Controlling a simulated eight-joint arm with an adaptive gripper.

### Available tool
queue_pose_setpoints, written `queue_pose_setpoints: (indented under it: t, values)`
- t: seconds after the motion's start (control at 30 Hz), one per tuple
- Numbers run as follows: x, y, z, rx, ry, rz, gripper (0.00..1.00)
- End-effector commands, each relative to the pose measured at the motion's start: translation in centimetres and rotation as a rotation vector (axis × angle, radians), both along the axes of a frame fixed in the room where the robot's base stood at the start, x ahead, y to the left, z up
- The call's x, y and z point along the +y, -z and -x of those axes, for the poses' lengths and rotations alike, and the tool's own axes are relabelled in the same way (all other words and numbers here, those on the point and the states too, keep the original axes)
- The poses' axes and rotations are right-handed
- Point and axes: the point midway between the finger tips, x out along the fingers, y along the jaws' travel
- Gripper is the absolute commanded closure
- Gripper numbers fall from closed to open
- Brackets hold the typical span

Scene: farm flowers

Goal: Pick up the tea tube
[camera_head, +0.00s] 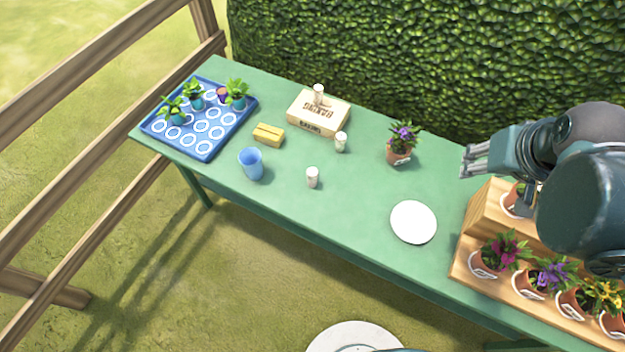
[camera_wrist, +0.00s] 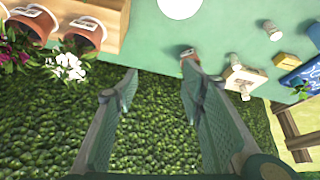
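Three small white cylinders, any of which could be the tea tube, show in the head view. One cylinder (camera_head: 312,177) stands near the table's front edge, one cylinder (camera_head: 340,141) stands beside the cardboard box, and one cylinder (camera_head: 319,93) is at the box's top. They also show at the right of the wrist view, one of them clearly (camera_wrist: 273,31). I cannot tell which is the tea tube. My gripper (camera_head: 466,162) is at the table's right, apart from all three. In the wrist view its fingers (camera_wrist: 160,82) are spread with nothing between them.
The cardboard box (camera_head: 316,115), yellow block (camera_head: 268,135), blue cup (camera_head: 251,164) and blue tray (camera_head: 207,148) with plants are left. A purple-flowered pot (camera_head: 400,154) and white disc (camera_head: 413,222) lie between them and a wooden stand (camera_head: 485,213) of potted flowers. A hedge (camera_head: 430,50) stands behind.

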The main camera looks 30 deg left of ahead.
Motion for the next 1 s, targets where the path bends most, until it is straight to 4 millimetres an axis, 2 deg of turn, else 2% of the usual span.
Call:
queue_pose_setpoints:
  t: [0.5,1.0]
  values:
    - [8.8,3.9,-3.7,0.100,-0.225,0.060,0.60]
    - [18.2,9.3,-5.5,0.193,-0.441,0.126,0.60]
